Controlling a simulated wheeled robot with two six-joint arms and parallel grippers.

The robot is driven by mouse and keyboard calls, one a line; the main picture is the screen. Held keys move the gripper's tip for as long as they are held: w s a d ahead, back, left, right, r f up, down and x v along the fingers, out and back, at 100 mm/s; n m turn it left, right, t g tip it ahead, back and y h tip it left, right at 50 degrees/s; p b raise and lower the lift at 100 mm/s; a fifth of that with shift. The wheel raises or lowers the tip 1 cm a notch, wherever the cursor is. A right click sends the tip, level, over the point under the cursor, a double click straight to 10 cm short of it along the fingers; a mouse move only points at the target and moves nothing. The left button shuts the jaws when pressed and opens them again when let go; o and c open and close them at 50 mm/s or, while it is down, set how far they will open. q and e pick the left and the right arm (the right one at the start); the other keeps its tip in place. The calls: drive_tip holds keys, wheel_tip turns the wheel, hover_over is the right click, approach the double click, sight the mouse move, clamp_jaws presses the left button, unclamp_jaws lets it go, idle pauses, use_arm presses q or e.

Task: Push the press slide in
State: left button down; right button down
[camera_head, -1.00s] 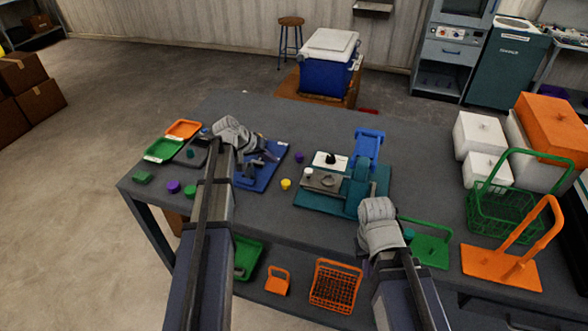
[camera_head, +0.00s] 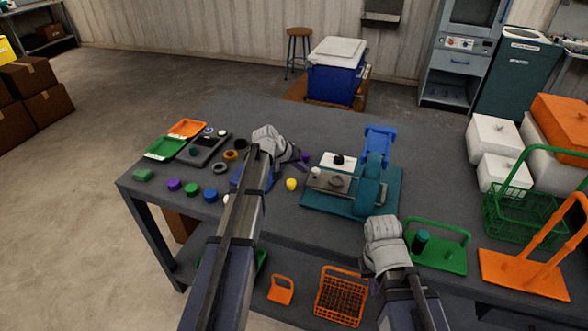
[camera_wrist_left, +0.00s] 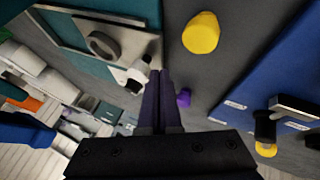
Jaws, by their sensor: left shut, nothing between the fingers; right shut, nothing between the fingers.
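The press (camera_head: 368,190) has a teal base and body with a blue lever (camera_head: 380,140). Its grey slide (camera_head: 322,185) lies at the left side of the body and carries a metal ring; a small pale knob stands at its left end. The slide (camera_wrist_left: 75,32) also shows in the left wrist view, with the ring and the white-and-black knob. My left gripper (camera_head: 304,158) is shut and empty, left of the press. Its fingertips (camera_wrist_left: 160,76) appear close beside the knob; contact cannot be told. My right gripper (camera_head: 373,284) is low at the table's front edge, fingers barely visible.
A yellow piece (camera_head: 291,184) sits between the left arm and the press. Several coloured pieces and trays (camera_head: 165,148) lie at the left. A green holder (camera_head: 450,256) and a green basket (camera_head: 510,215) stand at the right. The table behind the press is clear.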

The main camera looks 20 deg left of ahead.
sight(343, 182)
use_arm(q)
drive_tip(key=shift+w+d, duration=0.1)
drive_tip(key=shift+d, duration=0.15)
drive_tip(key=d, duration=1.1)
drive_tip(key=shift+s+d, duration=0.15)
drive_tip(key=shift+s, duration=0.1)
drive_tip(key=shift+d, duration=0.25)
drive_tip(key=shift+s+a, duration=0.1)
